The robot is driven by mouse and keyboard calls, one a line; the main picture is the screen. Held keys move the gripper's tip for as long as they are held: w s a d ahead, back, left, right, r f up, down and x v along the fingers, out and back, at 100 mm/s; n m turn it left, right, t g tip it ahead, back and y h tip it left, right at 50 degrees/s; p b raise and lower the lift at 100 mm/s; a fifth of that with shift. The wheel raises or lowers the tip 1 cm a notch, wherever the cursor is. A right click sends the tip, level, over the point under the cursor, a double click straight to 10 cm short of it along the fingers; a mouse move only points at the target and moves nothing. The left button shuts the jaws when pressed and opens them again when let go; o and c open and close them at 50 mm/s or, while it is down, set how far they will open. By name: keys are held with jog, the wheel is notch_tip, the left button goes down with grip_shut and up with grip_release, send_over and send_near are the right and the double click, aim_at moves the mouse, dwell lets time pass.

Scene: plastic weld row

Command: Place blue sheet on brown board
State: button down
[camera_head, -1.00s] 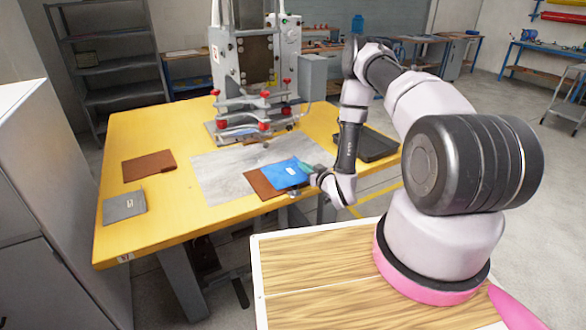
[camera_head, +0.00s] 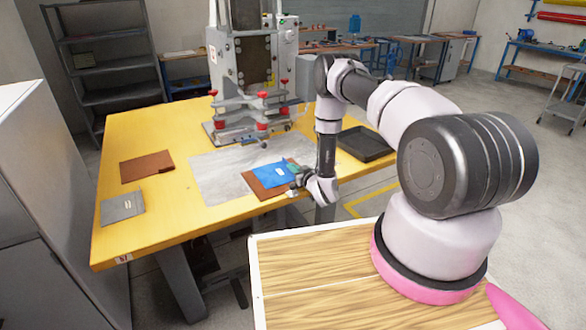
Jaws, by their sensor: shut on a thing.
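The blue sheet (camera_head: 267,176) lies over the brown board (camera_head: 257,190) near the front right of the yellow table. The board's left and front edges show around the sheet. My gripper (camera_head: 294,171) is shut on the right side of the blue sheet, reaching in from the right. The sheet looks nearly flat and slightly creased. I cannot tell whether it touches the board all over.
A grey mat (camera_head: 215,178) lies under the board. A press with red knobs (camera_head: 245,100) stands behind it. A black tray (camera_head: 366,145) sits to the right. Another brown piece (camera_head: 147,166) and a grey sheet (camera_head: 122,206) lie at the left.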

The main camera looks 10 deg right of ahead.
jog(key=c, duration=1)
grip_release()
jog(key=shift+c, duration=0.2)
